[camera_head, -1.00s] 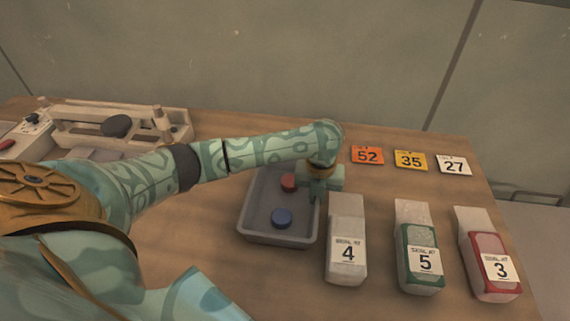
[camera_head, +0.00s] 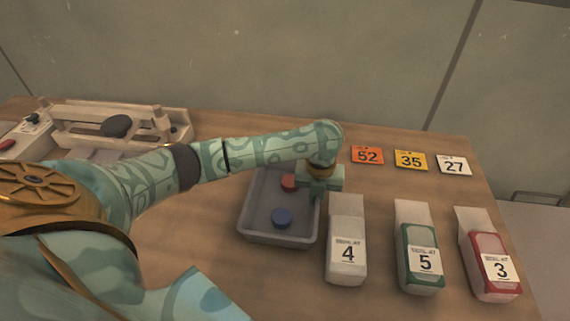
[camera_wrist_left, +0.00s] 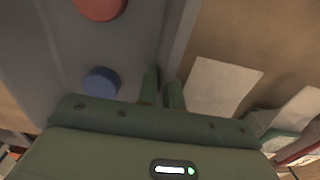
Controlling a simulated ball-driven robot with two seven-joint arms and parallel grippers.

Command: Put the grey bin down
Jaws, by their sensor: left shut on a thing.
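The grey bin (camera_head: 279,238) is at the middle of the wooden table, with a red disc (camera_head: 289,182) and a blue disc (camera_head: 282,217) inside. It looks level and at or very near the table top; I cannot tell whether its base touches. My left gripper (camera_head: 317,192) is at the bin's right wall, shut on it. In the left wrist view, the fingers (camera_wrist_left: 162,92) straddle the wall of the bin (camera_wrist_left: 172,50), and the blue disc (camera_wrist_left: 101,83) and red disc (camera_wrist_left: 100,8) show inside. The arm hides the bin's far left part. My right gripper is not in view.
Green pack 5 (camera_head: 420,267) and red pack 3 (camera_head: 492,270) are farther right. Number cards 52 (camera_head: 367,155), 35 (camera_head: 410,159) and 27 (camera_head: 453,164) lie behind. A beige device (camera_head: 115,125) is at the back left.

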